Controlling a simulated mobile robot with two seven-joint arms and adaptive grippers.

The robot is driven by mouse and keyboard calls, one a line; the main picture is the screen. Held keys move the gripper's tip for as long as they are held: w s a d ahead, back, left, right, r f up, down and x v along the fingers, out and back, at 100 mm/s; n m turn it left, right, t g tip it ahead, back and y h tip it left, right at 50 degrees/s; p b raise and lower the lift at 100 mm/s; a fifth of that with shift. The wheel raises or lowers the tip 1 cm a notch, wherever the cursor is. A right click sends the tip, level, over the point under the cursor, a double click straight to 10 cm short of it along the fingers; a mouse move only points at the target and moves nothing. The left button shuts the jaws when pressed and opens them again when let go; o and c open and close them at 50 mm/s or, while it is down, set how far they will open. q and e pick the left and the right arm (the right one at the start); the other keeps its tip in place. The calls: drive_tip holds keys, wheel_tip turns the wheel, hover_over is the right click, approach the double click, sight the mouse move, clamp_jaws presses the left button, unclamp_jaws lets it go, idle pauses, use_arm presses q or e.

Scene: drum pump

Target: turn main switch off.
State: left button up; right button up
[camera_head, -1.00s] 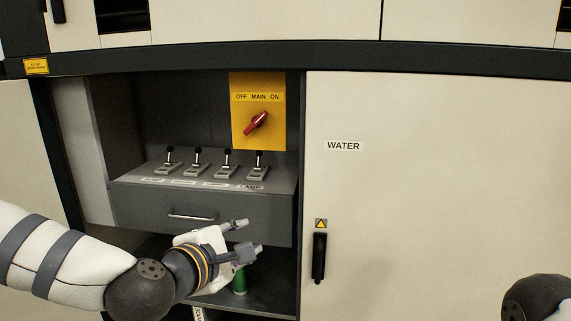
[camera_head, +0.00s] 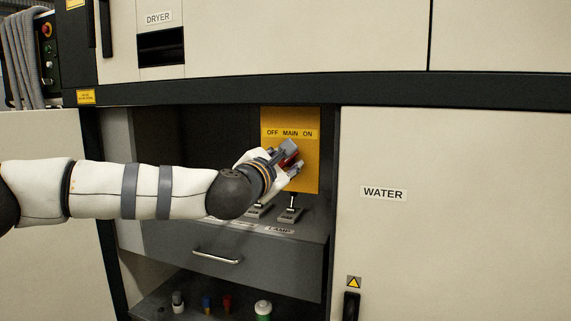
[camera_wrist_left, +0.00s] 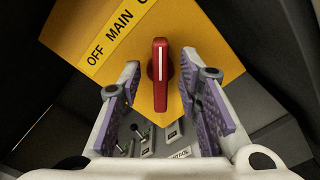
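The main switch is a red rotary handle (camera_wrist_left: 160,75) on a yellow panel (camera_head: 309,170) marked OFF MAIN ON. The handle is tilted toward the ON side. My left gripper (camera_head: 291,156) is at the switch and covers most of it in the head view. In the left wrist view, the gripper (camera_wrist_left: 160,75) is open, with one finger on each side of the handle. Gaps show between the handle and both fingers, so it is not gripped. My right gripper is out of view.
Several small toggle levers stand on the ledge below the panel; one (camera_head: 291,207) is just under my gripper. A drawer (camera_head: 270,263) is below. The WATER door (camera_head: 430,250) is closed at right.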

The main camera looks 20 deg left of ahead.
use_arm(q)
drive_tip(key=shift+w, duration=0.2)
clamp_jaws()
